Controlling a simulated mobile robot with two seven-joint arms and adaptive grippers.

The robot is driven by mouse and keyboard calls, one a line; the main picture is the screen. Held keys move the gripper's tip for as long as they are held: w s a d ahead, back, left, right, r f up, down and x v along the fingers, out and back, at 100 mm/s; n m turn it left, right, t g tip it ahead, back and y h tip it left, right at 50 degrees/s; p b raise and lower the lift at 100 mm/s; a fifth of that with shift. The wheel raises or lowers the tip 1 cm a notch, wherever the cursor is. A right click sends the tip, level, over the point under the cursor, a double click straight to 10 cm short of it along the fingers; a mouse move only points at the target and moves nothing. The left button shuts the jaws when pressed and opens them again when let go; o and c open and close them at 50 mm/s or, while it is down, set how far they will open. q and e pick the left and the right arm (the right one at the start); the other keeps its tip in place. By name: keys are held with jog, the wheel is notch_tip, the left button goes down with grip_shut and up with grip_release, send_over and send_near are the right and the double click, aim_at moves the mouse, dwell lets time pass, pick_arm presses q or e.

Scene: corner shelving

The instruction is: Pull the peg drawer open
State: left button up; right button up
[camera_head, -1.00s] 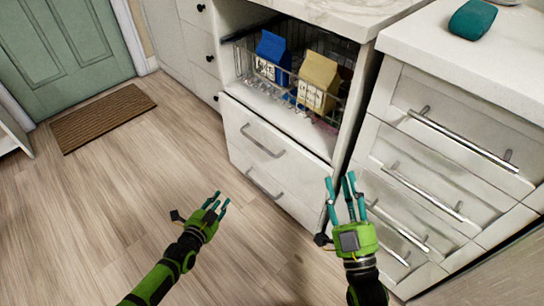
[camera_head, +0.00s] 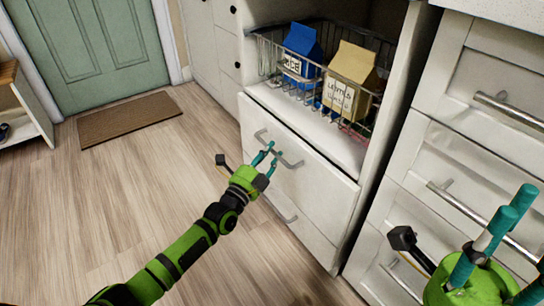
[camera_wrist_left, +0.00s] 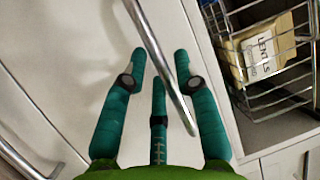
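The drawer (camera_head: 320,188) below the wire basket has a plain white front and looks closed. Its bar handle (camera_head: 291,163) slants across the upper part of the front. I cannot tell from any mark whether this is the peg drawer. My left gripper (camera_head: 268,153) is at this handle. In the left wrist view the fingers (camera_wrist_left: 160,60) are spread apart, with the handle (camera_wrist_left: 150,45) running between them, not gripped. My right gripper (camera_head: 492,232) is at the lower right, its fingers apart and empty, in front of the right-hand drawers.
A lower drawer with a handle (camera_head: 280,209) sits beneath. The wire basket (camera_head: 268,55) above holds a blue carton (camera_head: 301,55) and a lentils carton (camera_head: 350,80). More drawers with bar handles (camera_head: 510,110) stand at right.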

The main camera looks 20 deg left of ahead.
pick_arm(q)
jog(key=shift+w+d, duration=0.15)
jog(key=shift+w, duration=0.45)
jog(key=shift+r, duration=0.1)
jog(key=shift+c, duration=0.4)
grip_shut()
jog(key=shift+s, duration=0.15)
